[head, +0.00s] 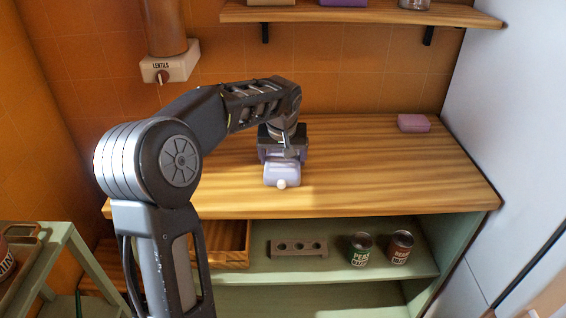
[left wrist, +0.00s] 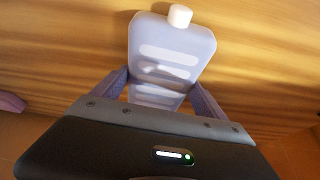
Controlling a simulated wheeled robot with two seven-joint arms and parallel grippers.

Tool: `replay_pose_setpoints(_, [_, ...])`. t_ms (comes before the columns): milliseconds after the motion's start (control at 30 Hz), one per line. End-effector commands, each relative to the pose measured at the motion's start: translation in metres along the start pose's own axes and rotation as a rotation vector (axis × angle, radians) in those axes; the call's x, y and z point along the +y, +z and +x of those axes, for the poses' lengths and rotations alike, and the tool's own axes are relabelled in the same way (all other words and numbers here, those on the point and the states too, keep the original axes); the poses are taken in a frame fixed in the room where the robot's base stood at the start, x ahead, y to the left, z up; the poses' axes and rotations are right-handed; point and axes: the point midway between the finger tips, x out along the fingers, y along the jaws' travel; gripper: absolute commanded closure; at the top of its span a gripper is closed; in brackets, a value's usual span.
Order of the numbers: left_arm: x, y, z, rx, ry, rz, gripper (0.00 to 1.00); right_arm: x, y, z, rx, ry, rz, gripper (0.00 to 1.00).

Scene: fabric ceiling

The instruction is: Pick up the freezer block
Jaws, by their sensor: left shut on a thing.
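The freezer block (head: 281,174) is a pale lavender slab with rounded corners and a white cap, over the wooden counter (head: 400,170). In the left wrist view the freezer block (left wrist: 172,50) sits between the fingers, its capped end pointing away from the gripper. My left gripper (head: 282,160) reaches down over the counter and is shut on the block. In the left wrist view the left gripper's (left wrist: 163,92) two fingers are at the block's sides. Whether the block touches the counter is hard to tell. My right gripper is not in view.
A purple block-shaped item (head: 413,123) lies at the counter's back right. A shelf (head: 360,14) hangs above. Below the counter, an open shelf holds a rack with holes (head: 298,247) and two cans (head: 361,249) (head: 400,247). A lentils dispenser (head: 168,68) is on the wall.

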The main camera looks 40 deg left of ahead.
Motion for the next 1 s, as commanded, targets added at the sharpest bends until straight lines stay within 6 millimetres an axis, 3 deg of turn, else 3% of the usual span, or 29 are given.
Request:
replay_pose_setpoints(167, [0.000, 0.000, 0.000, 0.000, 0.000, 0.000, 0.81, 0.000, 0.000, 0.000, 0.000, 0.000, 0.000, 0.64])
replay_pose_setpoints(533, [0.000, -0.004, -0.008, 0.003, 0.001, 0.000, 0.81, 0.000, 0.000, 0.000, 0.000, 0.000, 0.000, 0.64])
replay_pose_setpoints(1000, [0.001, -0.035, -0.082, 0.005, 0.002, 0.000, 0.81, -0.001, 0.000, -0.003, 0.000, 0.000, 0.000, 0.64])
